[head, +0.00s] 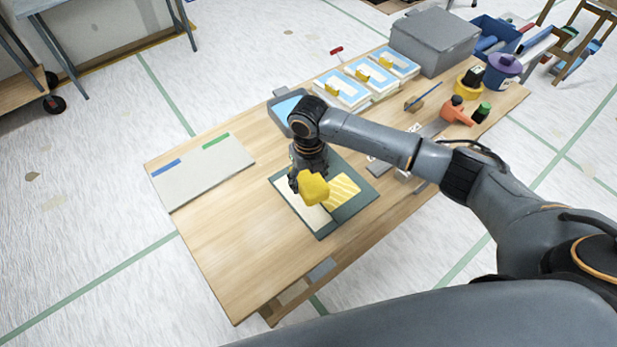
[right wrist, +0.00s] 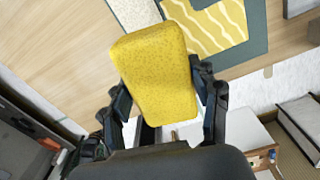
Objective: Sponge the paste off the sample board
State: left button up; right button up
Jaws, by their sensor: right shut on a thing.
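My right gripper (head: 308,176) is shut on a yellow sponge (head: 313,190) above the sample board. The sponge also shows between the fingers in the right wrist view (right wrist: 160,72). The sample board lies on a dark green mat (head: 320,234). Its right part carries yellow paste with pale wavy stripes (head: 346,190); its left part (head: 303,211) is cream and plain. The paste also shows in the right wrist view (right wrist: 208,25), beyond the sponge. I cannot tell whether the sponge touches the board. My left gripper is not in view.
A grey panel (head: 205,178) with blue and green strips lies at the table's left. A blue-lined tray (head: 287,108), packs of sheets (head: 342,90), a grey bin (head: 435,42), an orange tool (head: 457,112) and a purple pot (head: 502,70) stand behind. The table's front left (head: 225,250) is clear.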

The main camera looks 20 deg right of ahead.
jog(key=shift+w+f, duration=0.1)
jog(key=shift+f+b, duration=1.85)
jog(key=shift+f, duration=1.3)
